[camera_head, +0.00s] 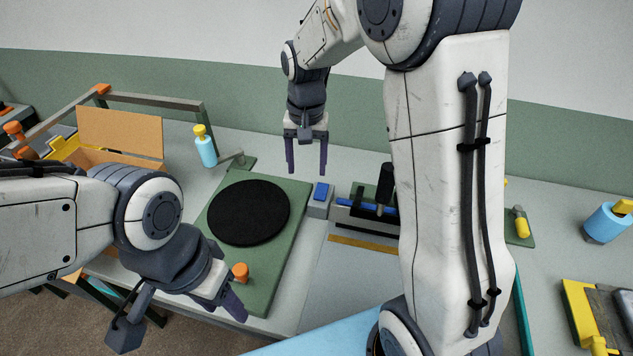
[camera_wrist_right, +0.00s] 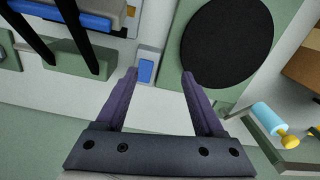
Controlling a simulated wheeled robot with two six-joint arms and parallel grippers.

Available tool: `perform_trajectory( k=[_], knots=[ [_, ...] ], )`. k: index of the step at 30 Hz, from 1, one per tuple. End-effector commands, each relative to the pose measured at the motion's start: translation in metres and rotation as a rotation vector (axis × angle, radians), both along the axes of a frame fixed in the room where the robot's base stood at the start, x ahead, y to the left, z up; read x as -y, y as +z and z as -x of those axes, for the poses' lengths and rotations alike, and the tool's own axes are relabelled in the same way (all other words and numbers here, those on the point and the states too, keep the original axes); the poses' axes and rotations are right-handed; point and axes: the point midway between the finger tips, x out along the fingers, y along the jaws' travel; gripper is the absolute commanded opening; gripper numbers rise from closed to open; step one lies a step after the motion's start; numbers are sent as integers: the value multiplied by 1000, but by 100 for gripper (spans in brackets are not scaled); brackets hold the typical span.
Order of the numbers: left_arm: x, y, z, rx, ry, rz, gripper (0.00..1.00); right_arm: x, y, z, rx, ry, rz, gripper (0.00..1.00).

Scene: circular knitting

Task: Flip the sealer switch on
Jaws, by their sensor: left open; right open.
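The blue rocker switch (camera_head: 320,193) sits on a small grey box beside the sealer (camera_head: 350,222), which has a blue bar and a black handle. The switch also shows in the right wrist view (camera_wrist_right: 146,70), near the left fingertip. My right gripper (camera_head: 307,170) points down above and behind the switch, open and empty, apart from it. Its two purple fingers also show in the right wrist view (camera_wrist_right: 161,74). My left gripper (camera_head: 234,305) is open at the front left, near the green board's front edge. My right arm hides the sealer's right side.
A black round disc (camera_head: 248,212) lies on a green board (camera_head: 285,245) left of the switch. A blue bottle with a yellow cap (camera_head: 205,150) and a cardboard box (camera_head: 120,135) stand at the back left. A blue cylinder (camera_head: 605,222) is at right.

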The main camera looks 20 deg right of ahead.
Motion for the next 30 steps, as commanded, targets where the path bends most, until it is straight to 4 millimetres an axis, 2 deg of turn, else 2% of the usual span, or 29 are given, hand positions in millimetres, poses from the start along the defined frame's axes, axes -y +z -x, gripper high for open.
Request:
perform_trajectory(
  k=[1,3,6,11,21,25,30],
  knots=[
    [0,-2,0,0,0,0,50,18,-9,-13,-5,-67,4,70],
    [0,-3,0,0,0,0,50,33,-15,-23,-8,-129,9,70],
    [0,-2,0,0,0,0,50,43,-22,-29,-10,-169,11,70],
    [0,2,0,0,0,0,50,43,-43,-29,-13,-171,12,70],
    [0,13,0,0,1,0,50,42,-103,-29,-11,-167,10,70],
    [0,15,0,0,1,0,50,42,-116,-29,-9,-167,10,70],
    [0,16,0,0,1,0,50,42,-122,-30,-7,-166,10,70]
  ],
)
